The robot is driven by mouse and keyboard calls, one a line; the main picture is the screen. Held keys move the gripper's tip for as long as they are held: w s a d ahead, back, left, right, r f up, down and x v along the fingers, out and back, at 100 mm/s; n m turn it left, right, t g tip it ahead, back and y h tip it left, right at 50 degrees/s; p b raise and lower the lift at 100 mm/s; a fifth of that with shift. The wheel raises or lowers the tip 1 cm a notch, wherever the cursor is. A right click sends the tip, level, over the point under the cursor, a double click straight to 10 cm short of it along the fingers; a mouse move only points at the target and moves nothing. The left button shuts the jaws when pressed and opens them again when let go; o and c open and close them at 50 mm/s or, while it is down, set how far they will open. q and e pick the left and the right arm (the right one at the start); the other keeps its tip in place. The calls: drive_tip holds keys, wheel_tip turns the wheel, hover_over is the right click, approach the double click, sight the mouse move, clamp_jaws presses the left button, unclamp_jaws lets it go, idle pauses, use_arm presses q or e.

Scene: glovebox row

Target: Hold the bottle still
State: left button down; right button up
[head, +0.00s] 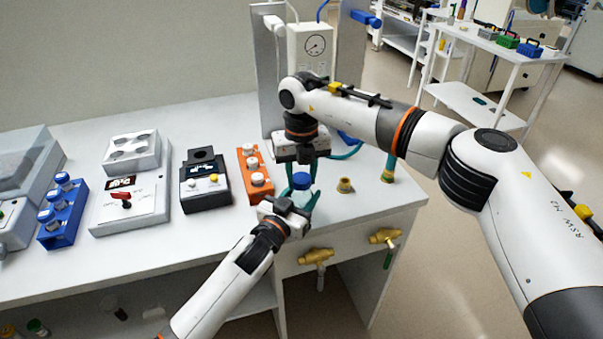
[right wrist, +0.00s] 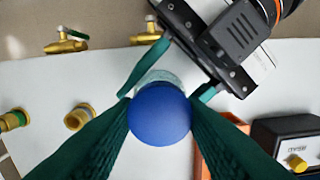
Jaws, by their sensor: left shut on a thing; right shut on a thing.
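A clear bottle with a round blue cap (head: 301,180) stands near the front edge of the white bench. The right wrist view shows the cap (right wrist: 160,114) from above, with a little of the clear bottle body (right wrist: 158,77) behind it. My left gripper (head: 301,199) comes in low from the front and is shut around the bottle body; its teal fingers also show in the right wrist view. My right gripper (head: 301,172) points down from above, its green fingers shut on the sides of the blue cap. The lower bottle is mostly hidden by the left gripper.
An orange block (head: 256,174) with white-topped items and a black device (head: 205,178) stand left of the bottle. Brass fittings (head: 345,185) stand to its right. Brass valves (head: 316,256) stick out of the bench front.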

drive_tip(key=o, duration=1.1)
drive_tip(key=shift+o, duration=0.2)
wheel_tip(320, 180, up, 12)
use_arm(q)
drive_tip(key=c, duration=0.6)
unclamp_jaws()
drive_tip(key=shift+o, duration=0.2)
drive_tip(key=v, duration=1.2)
drive_tip(key=shift+b, duration=0.35)
use_arm(e)
drive_tip(key=shift+f, duration=0.35)
